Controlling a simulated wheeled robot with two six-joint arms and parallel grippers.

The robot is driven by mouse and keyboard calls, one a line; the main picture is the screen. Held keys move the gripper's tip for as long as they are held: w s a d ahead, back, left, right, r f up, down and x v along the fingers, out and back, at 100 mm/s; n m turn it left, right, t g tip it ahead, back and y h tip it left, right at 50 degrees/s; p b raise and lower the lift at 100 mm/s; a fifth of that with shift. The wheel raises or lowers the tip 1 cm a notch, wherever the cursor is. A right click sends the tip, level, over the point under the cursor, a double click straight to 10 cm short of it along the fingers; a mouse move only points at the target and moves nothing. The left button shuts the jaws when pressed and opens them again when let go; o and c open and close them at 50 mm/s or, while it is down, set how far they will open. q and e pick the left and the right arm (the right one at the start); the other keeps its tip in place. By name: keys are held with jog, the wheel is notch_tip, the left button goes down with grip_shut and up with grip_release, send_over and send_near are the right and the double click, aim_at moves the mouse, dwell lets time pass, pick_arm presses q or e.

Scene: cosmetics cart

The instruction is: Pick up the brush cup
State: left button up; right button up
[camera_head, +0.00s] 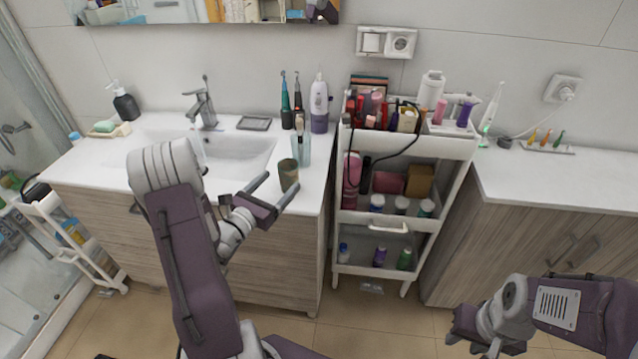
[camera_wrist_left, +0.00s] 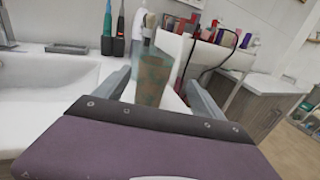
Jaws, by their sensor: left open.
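A brown-green patterned cup (camera_head: 289,175) stands upright near the front right of the sink counter. My left gripper (camera_head: 275,184) is open, low at the counter's front edge, pointing at the patterned cup. I see no grip on it. My right gripper (camera_head: 474,332) is at the lower right, away from the counter; its jaws are unclear.
Electric toothbrushes (camera_head: 291,102) and a white-purple flosser (camera_head: 319,104) stand behind the cups. A white cart (camera_head: 343,205) crowded with cosmetics and a dark cable stands close on the right. The sink (camera_head: 240,152) is to the left. A wall mirror hangs above.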

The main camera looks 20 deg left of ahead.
aim_at(293, 162)
pick_arm(q)
jog(key=shift+w+a+f, duration=0.1)
jog(key=shift+w+a, duration=0.1)
jog(key=shift+w, duration=0.15)
jog(key=w, duration=0.3)
jog(key=shift+p, duration=0.35)
jog(key=shift+w+d, duration=0.15)
jog(key=shift+w, duration=0.35)
jog(key=w, duration=0.3)
jog(key=w+p, duration=0.1)
jog(key=shift+w+d+r, duration=0.1)
jog(key=shift+w+r, duration=0.15)
jog(key=shift+w, duration=0.45)
jog(key=c, duration=1.5)
pick_arm(e)
jog(key=shift+w+a+r, duration=0.1)
jog(key=shift+w+r, duration=0.35)
jog(key=shift+r, duration=0.4)
